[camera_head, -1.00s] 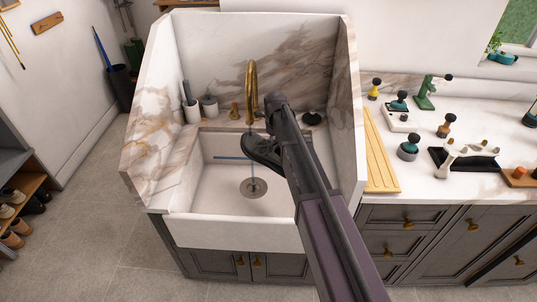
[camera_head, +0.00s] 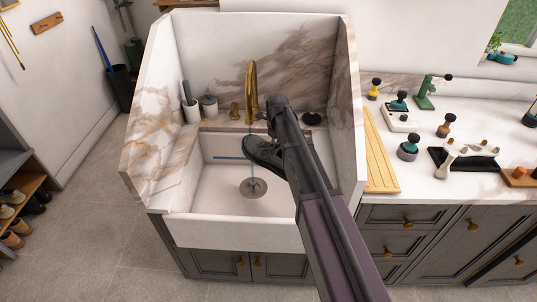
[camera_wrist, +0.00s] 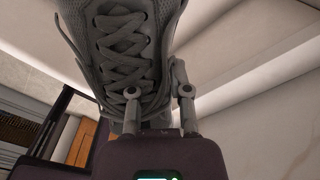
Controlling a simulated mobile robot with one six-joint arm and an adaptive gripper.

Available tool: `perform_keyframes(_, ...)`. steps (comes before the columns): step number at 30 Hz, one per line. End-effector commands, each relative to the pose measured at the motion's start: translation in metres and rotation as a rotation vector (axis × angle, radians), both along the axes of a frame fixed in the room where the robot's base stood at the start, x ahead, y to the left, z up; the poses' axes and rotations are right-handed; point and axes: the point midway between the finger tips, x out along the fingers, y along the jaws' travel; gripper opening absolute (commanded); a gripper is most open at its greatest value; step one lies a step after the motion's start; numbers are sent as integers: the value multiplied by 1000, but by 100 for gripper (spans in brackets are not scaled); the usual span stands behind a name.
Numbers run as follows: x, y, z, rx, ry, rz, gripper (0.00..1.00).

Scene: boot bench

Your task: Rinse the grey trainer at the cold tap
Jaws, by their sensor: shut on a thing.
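The grey trainer (camera_head: 262,152) hangs over the white sink basin, below the gold tap spout (camera_head: 252,85) and partly behind my arm. In the wrist view the trainer (camera_wrist: 122,45) shows its grey laces close up. My gripper (camera_wrist: 157,92) is shut on it, with its fingers at the laced upper. In the head view my arm hides the gripper. A thin blue vertical line, perhaps water, shows below the trainer above the drain (camera_head: 253,187). A gold knob (camera_head: 234,110) stands left of the spout.
The sink (camera_head: 230,232) has high marble walls at the back and both sides. A white cup with a brush (camera_head: 191,108) and a grey jar (camera_head: 209,106) stand on its left back ledge. A wooden drainboard (camera_head: 381,160) and several small tools are on the right counter.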

Motion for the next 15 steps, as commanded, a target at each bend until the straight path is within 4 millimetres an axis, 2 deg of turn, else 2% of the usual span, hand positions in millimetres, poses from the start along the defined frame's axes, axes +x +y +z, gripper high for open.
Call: perform_keyframes(15, -27, -15, 0, 0, 0, -1, 0)
